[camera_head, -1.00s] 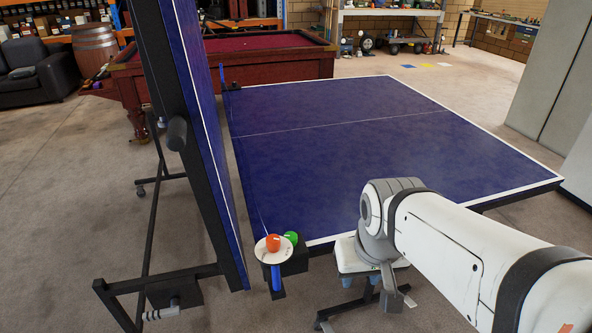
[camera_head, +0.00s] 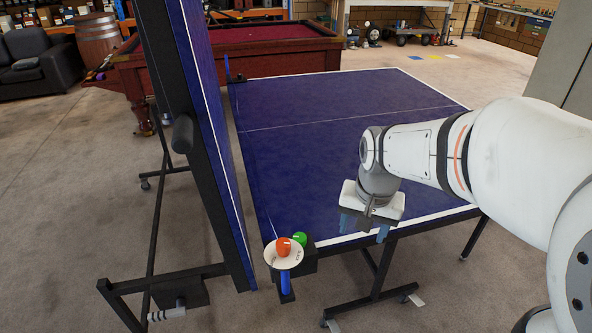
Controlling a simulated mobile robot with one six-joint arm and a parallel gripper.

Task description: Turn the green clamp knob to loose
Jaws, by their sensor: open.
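The green clamp knob (camera_head: 300,238) sits at the near left corner of the blue table, by the net post. An orange-red knob (camera_head: 283,246) stands just left of and in front of it, on a pale round dial (camera_head: 285,257) with small markings too fine to read. A blue handle (camera_head: 286,283) hangs below the dial. My gripper (camera_head: 363,224) is to the right of the knobs, over the table's near edge and apart from them. It points down, its blue fingers spread and empty. The green knob's pointer setting is too small to read.
The folded-up half of the table (camera_head: 205,130) stands upright close left of the knobs. The flat half (camera_head: 340,115) is bare. A black wheeled frame (camera_head: 160,200) stands at left. A pool table (camera_head: 270,55) is behind.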

